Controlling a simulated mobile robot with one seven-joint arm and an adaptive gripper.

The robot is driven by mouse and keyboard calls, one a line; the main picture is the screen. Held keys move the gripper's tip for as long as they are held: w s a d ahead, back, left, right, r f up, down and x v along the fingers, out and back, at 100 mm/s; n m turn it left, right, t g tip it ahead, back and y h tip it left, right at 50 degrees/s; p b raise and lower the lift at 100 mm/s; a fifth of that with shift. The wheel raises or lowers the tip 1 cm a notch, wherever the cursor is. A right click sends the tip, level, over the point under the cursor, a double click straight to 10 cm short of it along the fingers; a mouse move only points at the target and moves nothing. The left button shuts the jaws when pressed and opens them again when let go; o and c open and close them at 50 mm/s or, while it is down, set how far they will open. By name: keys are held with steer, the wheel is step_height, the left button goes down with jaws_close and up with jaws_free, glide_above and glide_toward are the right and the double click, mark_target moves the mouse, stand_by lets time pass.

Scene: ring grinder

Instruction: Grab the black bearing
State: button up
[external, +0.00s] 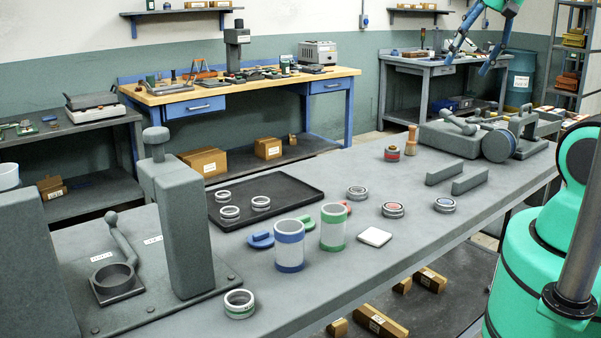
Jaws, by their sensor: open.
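Several small ring-shaped bearings lie on the grey bench (340,275). One with a plain dark centre (358,193) sits right of the black tray and looks most like the black bearing, but I cannot tell for sure. One with a reddish face (392,210) and one with a bluish face (445,205) lie to its right. My gripper (468,63) hangs at the top right, its blue fingers spread and empty, far above the bench and apart from every bearing.
A black tray (285,212) holds three light rings. A blue-banded cup (289,245) and a green-banded cup (332,228) stand near the middle. A grey press (178,225) rises at left; a grey machine (465,138) and two grey bars (470,180) stand at right.

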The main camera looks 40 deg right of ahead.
steer(key=w+f+g, duration=0.1)
steer(key=w+f, duration=0.1)
steer(key=w, duration=0.7)
steer(key=m+g, duration=0.3)
steer(key=g, duration=0.1)
glide_above(356, 190)
step_height(356, 190, down, 26)
steer(key=shift+w+d+f+p, duration=0.15)
steer(key=shift+f+p, duration=0.05)
steer(key=shift+p, duration=0.25)
steer(key=shift+f, duration=0.1)
step_height(356, 190, down, 8)
steer(key=shift+f+b, duration=0.15)
steer(key=shift+b, duration=0.45)
steer(key=shift+f, duration=0.1)
